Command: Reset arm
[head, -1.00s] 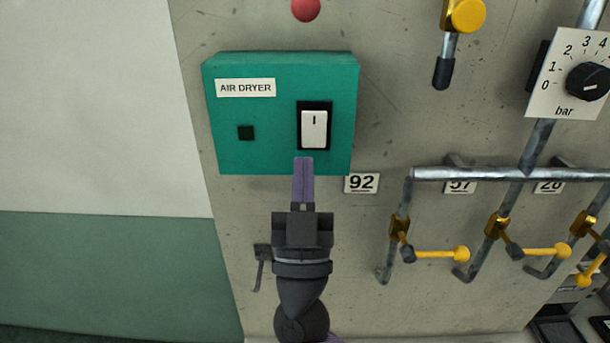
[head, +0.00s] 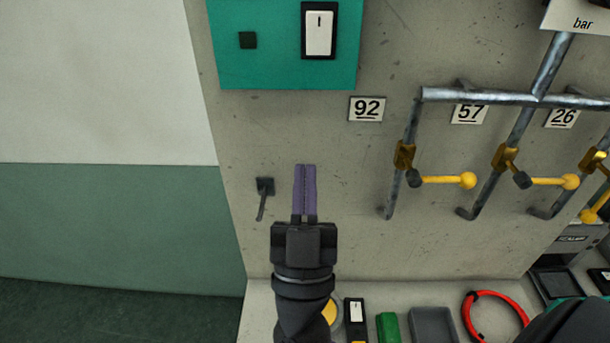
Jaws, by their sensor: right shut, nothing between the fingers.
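My right gripper (head: 305,190) is in the lower middle of the head view, its two purple fingers together and empty, pointing up in front of the grey panel. It is below the green air dryer box (head: 285,70) and apart from its white rocker switch (head: 319,33). A small dark square (head: 247,40) is on the box left of the switch. My left gripper is not in view.
Pipes with yellow-handled valves (head: 445,181) stand out from the panel on the right, by labels 92, 57 and 26. A dark hook (head: 264,190) is left of my gripper. A red ring (head: 495,318) and a green item (head: 387,328) lie on the ledge below.

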